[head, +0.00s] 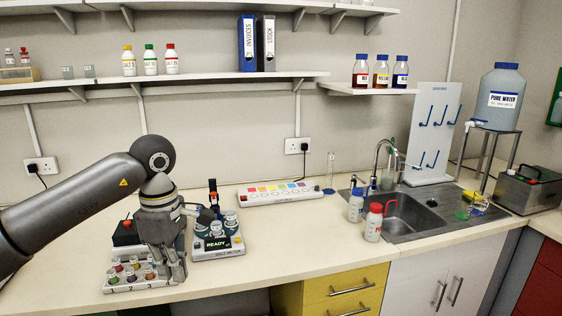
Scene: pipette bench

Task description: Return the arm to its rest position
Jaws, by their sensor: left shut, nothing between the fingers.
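My left arm comes in from the left, and my left gripper (172,268) points down with its fingers shut and empty. It hangs at the right side of a white rack (140,285) with numbered positions and several small coloured-cap vials, and it hides part of that rack. I cannot tell whether the fingertips touch the rack. My right gripper is not in view.
Close right of the gripper is a device (218,248) reading "READY". A black box (127,235) stands behind the rack. A white strip with coloured squares (280,193) lies farther back. Bottles (373,222) stand beside the sink (415,212). The front middle counter is clear.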

